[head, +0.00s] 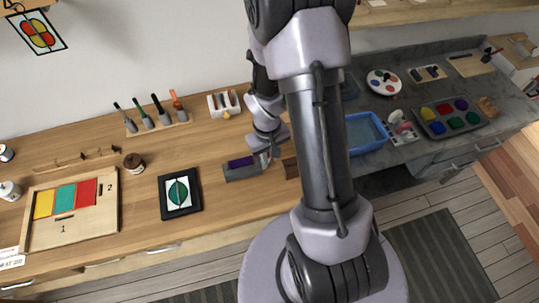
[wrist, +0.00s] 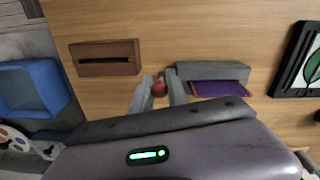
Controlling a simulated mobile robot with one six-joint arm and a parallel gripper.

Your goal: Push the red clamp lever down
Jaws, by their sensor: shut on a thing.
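The clamp is a grey block (head: 243,173) on the wooden bench, with a purple piece (head: 240,161) along it. In the wrist view the grey block (wrist: 213,71) and the purple piece (wrist: 218,88) lie just right of my gripper (wrist: 159,88). The red lever's round knob (wrist: 159,89) shows between my two fingers, and my gripper is shut on it. The rest of the lever is hidden, so its tilt cannot be told. In the head view my gripper (head: 268,157) is at the clamp's right end, partly hidden by my arm.
A brown slotted block (wrist: 106,57) lies left of my gripper in the wrist view. A dark-framed green picture (head: 180,193) lies left of the clamp. A blue tub (head: 366,132) stands to the right. Bare bench lies in front of the clamp.

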